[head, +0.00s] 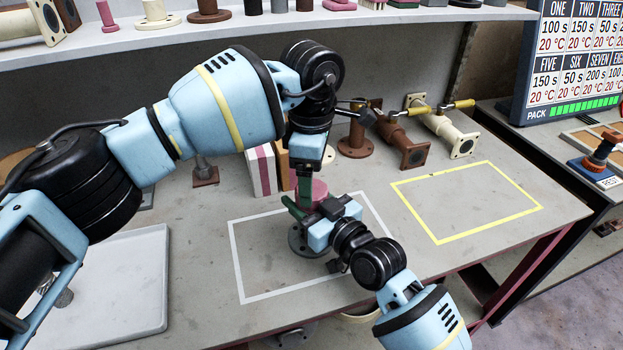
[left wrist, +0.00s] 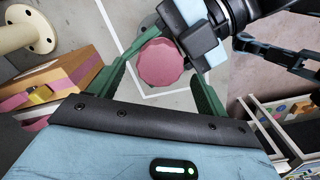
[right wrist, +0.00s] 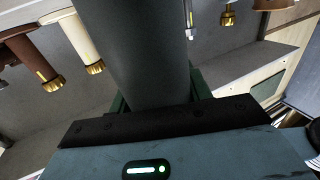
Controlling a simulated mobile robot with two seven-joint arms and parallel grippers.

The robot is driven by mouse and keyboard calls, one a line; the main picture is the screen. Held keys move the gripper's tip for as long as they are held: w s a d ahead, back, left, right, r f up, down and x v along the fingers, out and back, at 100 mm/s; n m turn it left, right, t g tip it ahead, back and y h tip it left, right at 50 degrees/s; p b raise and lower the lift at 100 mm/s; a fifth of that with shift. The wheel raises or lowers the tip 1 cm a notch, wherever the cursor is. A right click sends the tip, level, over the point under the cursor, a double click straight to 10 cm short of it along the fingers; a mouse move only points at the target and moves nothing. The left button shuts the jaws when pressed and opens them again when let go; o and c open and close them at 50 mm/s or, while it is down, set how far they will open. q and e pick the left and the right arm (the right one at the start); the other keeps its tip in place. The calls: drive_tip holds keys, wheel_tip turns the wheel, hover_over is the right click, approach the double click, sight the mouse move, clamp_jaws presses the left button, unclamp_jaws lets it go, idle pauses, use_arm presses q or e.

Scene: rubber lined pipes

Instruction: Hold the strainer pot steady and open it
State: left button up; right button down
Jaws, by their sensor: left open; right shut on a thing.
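The strainer pot stands upright inside the white outlined rectangle, with a grey flanged foot (head: 298,240) and a pink faceted lid (head: 319,189). The lid also shows from above in the left wrist view (left wrist: 160,65). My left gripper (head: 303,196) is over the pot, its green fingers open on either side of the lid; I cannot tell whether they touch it. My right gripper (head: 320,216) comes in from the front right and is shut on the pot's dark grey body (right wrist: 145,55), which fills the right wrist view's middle. My grippers hide much of the body in the head view.
Cartons (head: 261,170) stand just behind the pot. Brown and cream pipe fittings with yellow handles (head: 440,128) stand at the back right. The yellow outlined rectangle (head: 465,203) is empty. A pale tray (head: 125,290) lies at the left. A shelf (head: 150,42) runs above the back.

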use_arm(q)
drive_tip(key=shift+r, duration=1.55)
drive_tip(key=shift+c, duration=0.5)
drive_tip(key=shift+r+n, duration=0.7)
drive_tip(key=shift+r, duration=1)
drive_tip(key=shift+f, duration=4.05)
drive_tip(key=shift+c, duration=0.3)
drive_tip(key=c, duration=0.9)
drive_tip(key=o, duration=1.1)
drive_tip(key=shift+c, duration=0.2)
drive_tip(key=shift+r, duration=0.15)
